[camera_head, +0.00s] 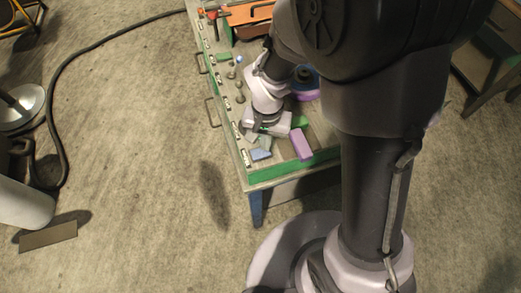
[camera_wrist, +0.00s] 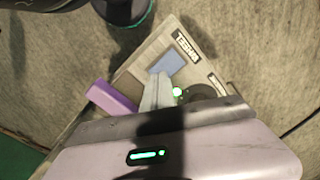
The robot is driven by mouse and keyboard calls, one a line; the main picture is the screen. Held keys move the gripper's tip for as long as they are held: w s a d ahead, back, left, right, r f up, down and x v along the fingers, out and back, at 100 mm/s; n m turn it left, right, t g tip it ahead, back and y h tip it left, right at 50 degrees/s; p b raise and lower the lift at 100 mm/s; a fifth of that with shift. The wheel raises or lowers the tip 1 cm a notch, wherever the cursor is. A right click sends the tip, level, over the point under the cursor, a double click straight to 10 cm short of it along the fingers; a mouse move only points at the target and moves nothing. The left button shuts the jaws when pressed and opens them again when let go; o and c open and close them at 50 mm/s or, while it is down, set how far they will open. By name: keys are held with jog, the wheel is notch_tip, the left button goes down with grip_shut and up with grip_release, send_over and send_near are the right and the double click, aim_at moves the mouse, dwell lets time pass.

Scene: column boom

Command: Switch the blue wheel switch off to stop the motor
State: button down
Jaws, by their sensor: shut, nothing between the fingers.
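A round blue wheel-like part (camera_head: 312,80) with a dark centre shows on the bench in the head view, partly hidden by my arm. I cannot tell for sure that it is the wheel switch, or its on or off position. My gripper (camera_head: 258,129) is low over the near left corner of the bench, apart from that part and to its lower left. It is shut and empty. In the wrist view my gripper (camera_wrist: 157,80) points toward the bench corner, close to a flat blue block (camera_wrist: 166,62). No wheel is clearly seen there.
The bench (camera_head: 254,176) has a green front edge. A purple block (camera_head: 301,145) lies near that edge; it also shows in the wrist view (camera_wrist: 111,97). Small knobs (camera_head: 239,85) line the left side. An orange tray (camera_head: 249,13) is at the back. Floor to the left is open, with a cable (camera_head: 100,42).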

jog(key=shift+f+b, duration=0.75)
jog(key=shift+f, duration=0.15)
notch_tip(320, 180, up, 7)
jog(key=p, duration=0.5)
dwell(0.4)
jog(key=shift+r, duration=0.1)
jog(key=s+d+r+t+y+b, duration=0.1)
jog(key=s+d+r+t+b, duration=0.1)
jog(key=s+b, duration=0.3)
jog(key=s+d+r+m+t+y+b, duration=0.1)
jog(key=s+d+r+t+b, duration=0.2)
jog(key=s+b, duration=0.3)
jog(key=d+b, duration=0.1)
jog(key=b, duration=0.4)
jog(key=shift+s+d+r+m+t, duration=0.2)
jog(key=shift+d+r+m+t, duration=0.1)
jog(key=shift+d+t, duration=0.1)
